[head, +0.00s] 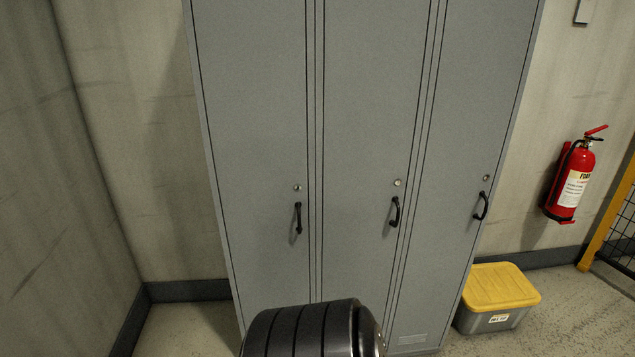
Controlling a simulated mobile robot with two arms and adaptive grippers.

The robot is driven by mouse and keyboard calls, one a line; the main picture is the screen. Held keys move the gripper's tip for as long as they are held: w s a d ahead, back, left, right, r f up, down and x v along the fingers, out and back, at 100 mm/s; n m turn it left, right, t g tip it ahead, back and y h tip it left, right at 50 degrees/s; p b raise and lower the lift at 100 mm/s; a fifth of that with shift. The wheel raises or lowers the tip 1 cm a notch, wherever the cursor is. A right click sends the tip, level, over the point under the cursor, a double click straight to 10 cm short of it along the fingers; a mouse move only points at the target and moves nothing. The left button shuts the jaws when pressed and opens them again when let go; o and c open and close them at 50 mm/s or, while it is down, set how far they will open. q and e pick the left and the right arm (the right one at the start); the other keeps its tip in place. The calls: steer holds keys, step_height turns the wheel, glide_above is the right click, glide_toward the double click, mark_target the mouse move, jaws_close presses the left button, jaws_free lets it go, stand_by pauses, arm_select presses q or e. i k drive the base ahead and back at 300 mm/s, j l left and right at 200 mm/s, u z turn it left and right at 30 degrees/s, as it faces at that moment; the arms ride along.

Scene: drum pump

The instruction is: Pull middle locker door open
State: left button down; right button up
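The middle locker door (358,120) is a tall grey panel, closed flush between two other grey doors. Its black bar handle (394,212) is on the door's right side, with a round lock (397,183) just above it. The left door (255,110) and right door (478,110) are also closed, each with a similar black handle on its right side. Neither of my grippers shows in the head view. A dark ribbed rounded part at the bottom centre covers the lower part of the lockers.
A grey box with a yellow lid (500,287) stands on the floor beside the locker's right side. A red fire extinguisher (572,180) hangs on the right wall, near a yellow-framed mesh barrier (621,225). Bare floor (185,330) shows left of the lockers.

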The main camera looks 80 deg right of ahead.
mark_target(374, 50)
steer(key=z, duration=3)
